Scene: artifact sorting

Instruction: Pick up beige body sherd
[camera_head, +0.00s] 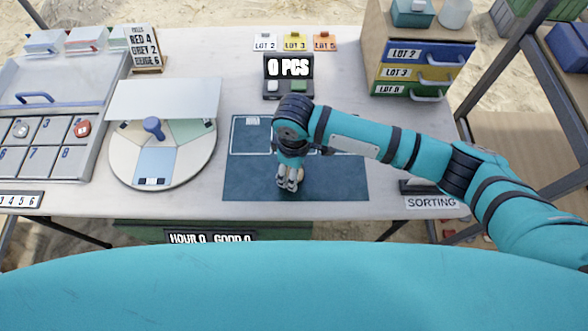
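My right gripper (288,185) points down over the dark blue mat (345,185), near its middle left. A small beige piece (300,174), likely the beige body sherd, shows just behind and to the right of the fingers. The gripper and wrist hide most of it. The fingertips look close together, and I cannot tell whether they hold the piece or are only beside it. My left gripper is not in view.
A round turntable (190,170) with a raised panel stands left of the mat. A numbered compartment tray (50,160) is at the far left. A counter display (288,75) reading 0 PCS and a lot drawer cabinet (415,60) stand behind. The mat's right part is clear.

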